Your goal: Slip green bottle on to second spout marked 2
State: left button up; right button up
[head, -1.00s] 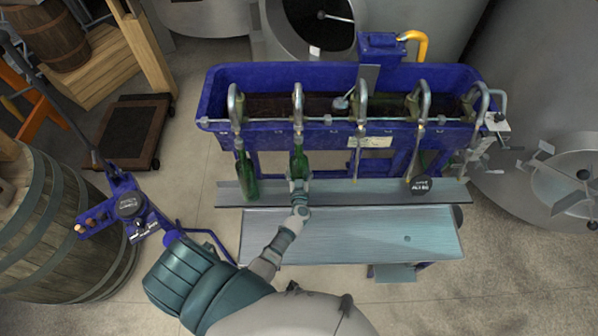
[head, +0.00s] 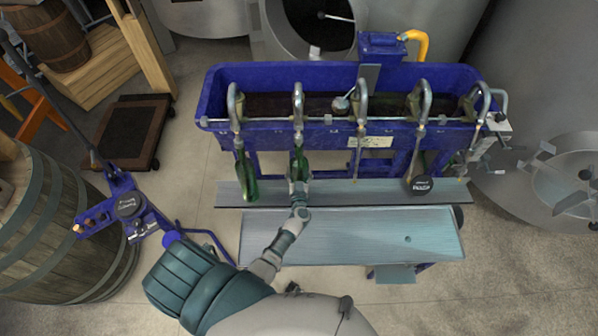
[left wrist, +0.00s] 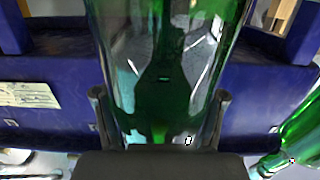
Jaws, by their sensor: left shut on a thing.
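The green bottle (head: 299,163) stands roughly upright under the second spout (head: 298,105) from the left. Its mouth is at the lower end of that spout's tube; I cannot tell whether the tube is inside the neck. My left gripper (head: 299,187) is shut on the lower part of this bottle. In the left wrist view the bottle (left wrist: 165,60) fills the middle between the two fingers (left wrist: 160,118). No readable number 2 shows on the spout. My right gripper is not in view.
Another green bottle (head: 247,178) hangs at the first spout, just left; it also shows in the left wrist view (left wrist: 303,135). The blue filler trough (head: 330,78) has several spouts.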

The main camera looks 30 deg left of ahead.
pick_arm(q)
jog(key=shift+f, duration=0.3)
jog(key=o, duration=1.7)
jog(key=shift+c, duration=0.2)
jog(key=v, duration=1.2)
jog(key=shift+d, duration=0.1)
